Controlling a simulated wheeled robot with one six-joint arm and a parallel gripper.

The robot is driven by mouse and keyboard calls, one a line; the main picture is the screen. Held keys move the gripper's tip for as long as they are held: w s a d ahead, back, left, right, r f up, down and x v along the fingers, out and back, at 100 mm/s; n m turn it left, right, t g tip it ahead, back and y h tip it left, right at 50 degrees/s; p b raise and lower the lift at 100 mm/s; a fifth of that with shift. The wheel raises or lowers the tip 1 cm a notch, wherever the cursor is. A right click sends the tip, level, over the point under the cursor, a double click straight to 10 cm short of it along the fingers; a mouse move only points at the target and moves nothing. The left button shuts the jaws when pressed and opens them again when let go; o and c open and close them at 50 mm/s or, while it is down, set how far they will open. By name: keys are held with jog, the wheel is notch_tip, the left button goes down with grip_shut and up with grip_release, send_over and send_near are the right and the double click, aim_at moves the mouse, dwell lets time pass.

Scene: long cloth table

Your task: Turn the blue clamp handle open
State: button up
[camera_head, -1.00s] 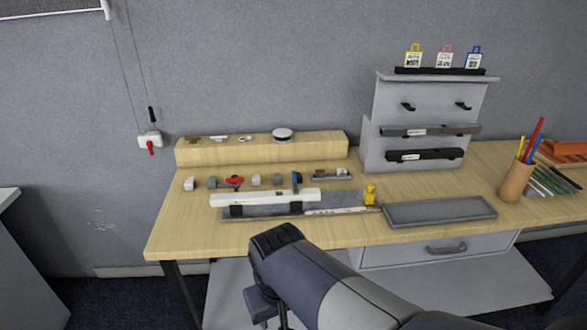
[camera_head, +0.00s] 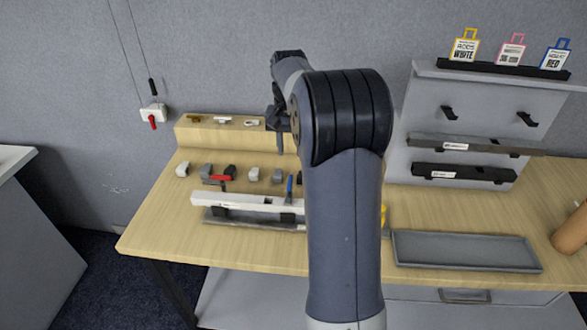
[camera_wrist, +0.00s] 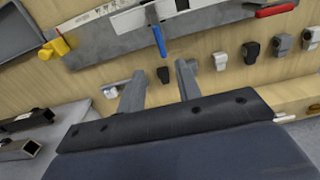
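The blue clamp handle (camera_head: 290,188) stands upright at the right part of a white bar (camera_head: 240,203) on the table. In the wrist view the blue handle (camera_wrist: 159,41) lies just beyond my fingertips, between their lines. My gripper (camera_wrist: 161,72) is open with nothing between its two grey fingers. It also shows in the head view (camera_head: 280,145), above the back of the table, beyond the blue handle. I cannot tell its exact height. My arm hides the right end of the bar in the head view.
A yellow piece (camera_wrist: 55,47) is at the bar's other end. A grey tray (camera_head: 465,250) and a shelf stand (camera_head: 475,130) are at the right.

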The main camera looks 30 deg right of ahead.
aim_at(290, 181)
notch_tip(290, 181, down, 10)
jog(key=shift+a+f+p, duration=0.1)
jog(key=shift+f+p, duration=0.15)
jog(key=shift+p, duration=0.35)
jog(key=shift+c, duration=0.5)
grip_shut()
